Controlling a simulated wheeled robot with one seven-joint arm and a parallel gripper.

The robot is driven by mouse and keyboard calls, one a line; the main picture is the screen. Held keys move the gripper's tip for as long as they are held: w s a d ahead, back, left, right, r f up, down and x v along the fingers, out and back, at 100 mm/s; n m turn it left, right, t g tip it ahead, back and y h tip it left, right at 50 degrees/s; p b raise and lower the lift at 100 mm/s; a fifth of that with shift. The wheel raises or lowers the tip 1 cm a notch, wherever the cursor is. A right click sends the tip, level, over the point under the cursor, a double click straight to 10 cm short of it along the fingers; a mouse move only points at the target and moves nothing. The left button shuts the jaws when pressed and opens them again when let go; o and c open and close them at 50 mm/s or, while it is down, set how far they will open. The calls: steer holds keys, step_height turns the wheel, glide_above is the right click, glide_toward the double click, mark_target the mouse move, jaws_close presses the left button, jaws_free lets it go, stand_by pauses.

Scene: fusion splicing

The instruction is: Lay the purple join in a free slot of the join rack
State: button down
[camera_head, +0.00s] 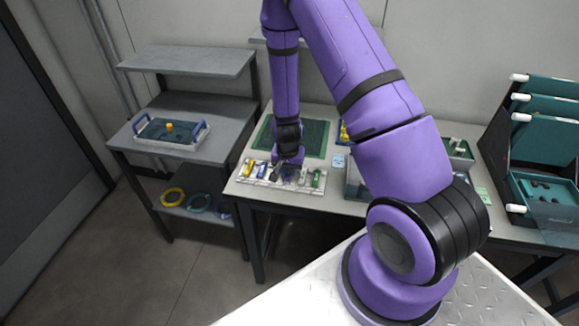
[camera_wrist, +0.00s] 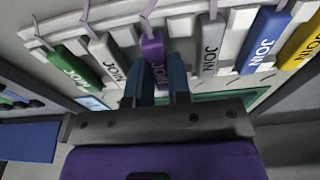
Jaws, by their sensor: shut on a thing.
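The white join rack (camera_head: 262,186) lies along the front edge of the middle table; its slotted bar also shows in the wrist view (camera_wrist: 115,22). The purple join (camera_wrist: 153,48) is between the two dark blue fingers of my gripper (camera_wrist: 162,78), which are shut on it. In the wrist view the purple join lies over or in the rack between two grey joins (camera_wrist: 108,57) (camera_wrist: 212,42); I cannot tell whether it is fully seated. A green join (camera_wrist: 76,66), a blue join (camera_wrist: 264,42) and a yellow join (camera_wrist: 303,42) also sit in the rack. In the head view my gripper (camera_head: 287,168) hides the purple join.
A green mat (camera_head: 313,137) lies behind the rack. Grey bins (camera_head: 355,184) stand to its right, partly behind my arm. At left, a side table holds a tray (camera_head: 150,138) with a yellow item. Neighbouring joins stand close on both sides of my fingers.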

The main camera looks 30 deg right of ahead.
steer(key=shift+f, duration=0.3)
steer(key=shift+f, duration=0.15)
steer(key=c, duration=1.1)
jaws_free()
